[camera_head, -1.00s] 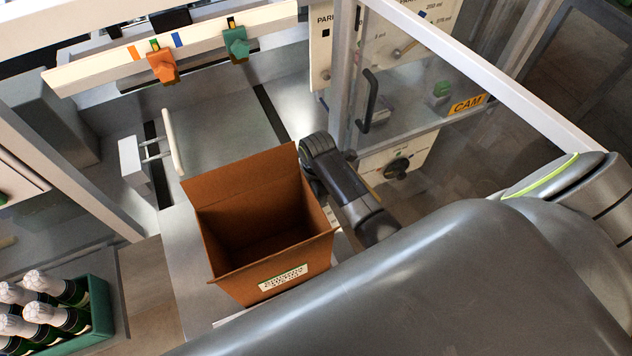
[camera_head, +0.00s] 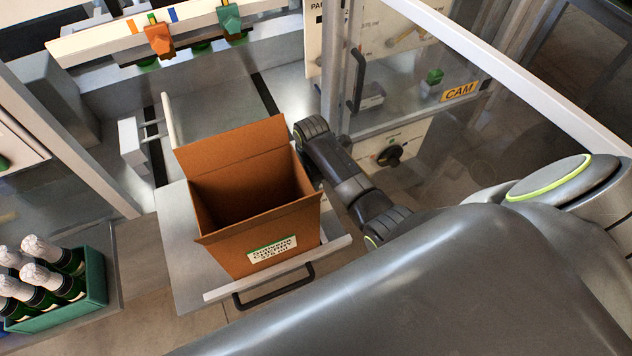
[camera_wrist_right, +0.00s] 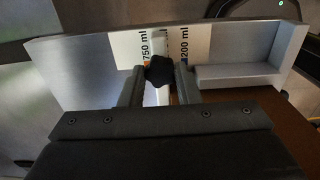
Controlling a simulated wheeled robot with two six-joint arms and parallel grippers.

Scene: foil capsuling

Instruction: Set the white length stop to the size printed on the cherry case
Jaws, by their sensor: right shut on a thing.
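The cherry case (camera_head: 225,241), a red-brown open box with a flap up, stands on a metal tray (camera_head: 178,240). Its white label (camera_head: 272,249) is too blurred to read. In the right wrist view my right gripper (camera_wrist_right: 158,75) is shut on a black knob (camera_wrist_right: 158,70). The knob sits between printed volume marks on a pale scale (camera_wrist_right: 205,45), "750 ml" on the left and one ending in "200 ml" on the right. A narrow white strip (camera_wrist_right: 162,96) under the knob may be the length stop. In the head view the case hides my right fingers. My left gripper is out of view.
A rail (camera_head: 98,42) with orange (camera_head: 158,40) and green (camera_head: 230,20) clamps crosses the back. A glass guard with a CAM sign (camera_head: 460,91) stands right. A green crate (camera_head: 95,278) of foil-topped bottles is lower left. A black handle (camera_head: 275,286) fronts the tray.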

